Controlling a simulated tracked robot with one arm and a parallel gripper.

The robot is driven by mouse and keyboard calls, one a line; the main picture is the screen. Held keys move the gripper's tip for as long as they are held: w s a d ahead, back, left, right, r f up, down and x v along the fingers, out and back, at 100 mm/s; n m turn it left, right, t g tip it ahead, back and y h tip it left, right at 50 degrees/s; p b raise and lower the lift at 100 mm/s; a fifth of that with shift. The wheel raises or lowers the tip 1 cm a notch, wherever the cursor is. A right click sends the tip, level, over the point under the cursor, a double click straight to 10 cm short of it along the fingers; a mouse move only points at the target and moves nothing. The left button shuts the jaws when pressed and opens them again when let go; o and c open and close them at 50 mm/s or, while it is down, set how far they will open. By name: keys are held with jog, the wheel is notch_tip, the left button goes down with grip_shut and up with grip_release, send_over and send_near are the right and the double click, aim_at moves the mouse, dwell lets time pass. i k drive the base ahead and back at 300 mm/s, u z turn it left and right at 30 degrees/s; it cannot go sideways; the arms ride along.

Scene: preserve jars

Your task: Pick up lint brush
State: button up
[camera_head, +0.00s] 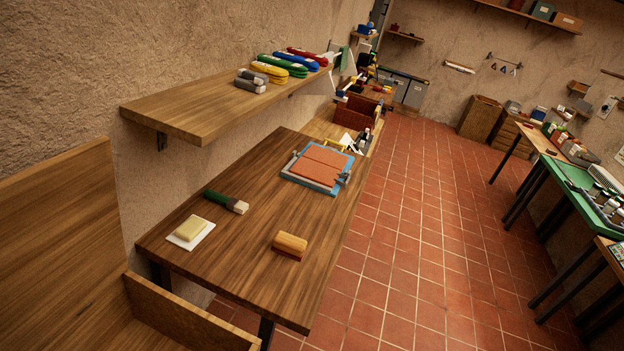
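A small block-shaped brush (290,244) with a tan wooden top and a dark red underside lies near the front right edge of the wooden table; it looks like the lint brush. A second brush (226,201) with a green handle and a pale head lies farther back on the left. My gripper is not in view, so I cannot see whether it is open or holds anything. Nothing covers the block-shaped brush.
The wooden table (240,262) also bears a yellow block on a white sheet (190,232) and a blue-grey framed board (318,168). A wall shelf (190,112) with coloured bundles overhangs the back. A wooden panel stands at lower left. Tiled floor (400,260) is clear at right.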

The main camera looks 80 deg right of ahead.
aim_at(291, 247)
jog(key=z, duration=2.75)
jog(key=k, duration=0.75)
jog(key=u, duration=0.9)
jog(key=i, duration=1)
jog(key=u, duration=0.05)
jog(key=k, duration=0.2)
jog(key=z, duration=0.1)
